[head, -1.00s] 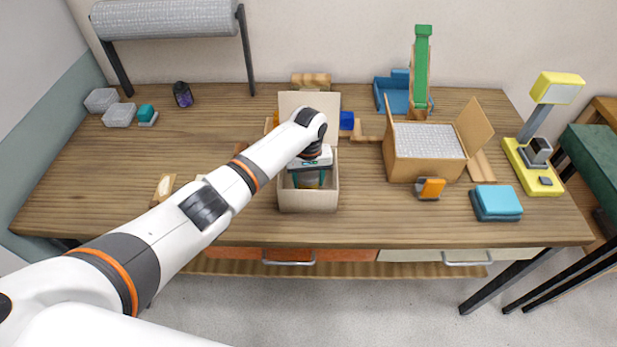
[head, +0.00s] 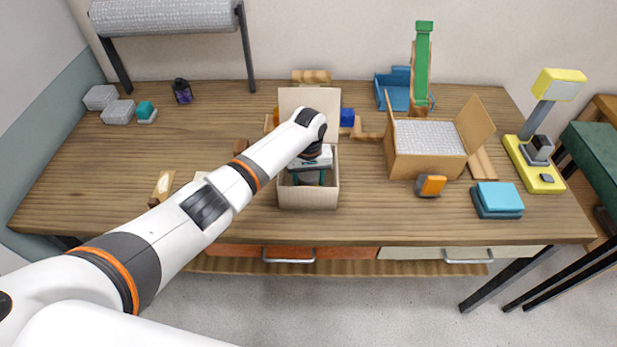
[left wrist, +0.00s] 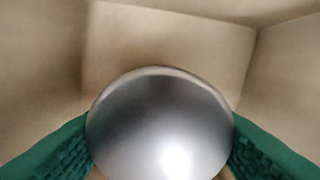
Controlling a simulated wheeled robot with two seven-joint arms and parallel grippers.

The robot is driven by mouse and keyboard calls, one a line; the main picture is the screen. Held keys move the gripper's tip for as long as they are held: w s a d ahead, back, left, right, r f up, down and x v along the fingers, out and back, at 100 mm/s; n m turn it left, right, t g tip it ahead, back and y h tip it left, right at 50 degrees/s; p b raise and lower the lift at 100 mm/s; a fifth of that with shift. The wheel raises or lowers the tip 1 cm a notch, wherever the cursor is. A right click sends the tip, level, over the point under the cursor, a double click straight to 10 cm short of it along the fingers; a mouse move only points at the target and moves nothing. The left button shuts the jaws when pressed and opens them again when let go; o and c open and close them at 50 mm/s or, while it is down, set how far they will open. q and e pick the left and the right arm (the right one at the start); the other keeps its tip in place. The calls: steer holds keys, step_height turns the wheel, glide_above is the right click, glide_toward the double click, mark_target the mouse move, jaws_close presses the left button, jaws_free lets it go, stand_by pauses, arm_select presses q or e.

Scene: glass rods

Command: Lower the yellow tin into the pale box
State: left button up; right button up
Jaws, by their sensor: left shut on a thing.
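The pale box (head: 308,198) stands open at the front middle of the table, its back flap raised. My left gripper (head: 310,178) reaches down into it from above, fingers inside the walls. In the left wrist view the green finger pads (left wrist: 160,146) are shut on both sides of a round, shiny silver top, the top of the yellow tin (left wrist: 160,115). The pale box's inner walls (left wrist: 170,45) rise around it there. The tin's yellow side is hidden in both current views, and I cannot tell whether its base touches the box floor. My right gripper is out of view.
A brown carton (head: 425,168) with grey filling stands right of the pale box. A blue block (head: 347,119) sits behind the box. The table's left middle is mostly clear.

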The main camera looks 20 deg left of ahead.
mark_target(308, 174)
arm_select(q)
steer(key=o, duration=1.1)
step_height(308, 174, up, 12)
steer(key=shift+r+b, duration=0.1)
steer(key=shift+b, duration=0.4)
steer(key=shift+s, duration=0.1)
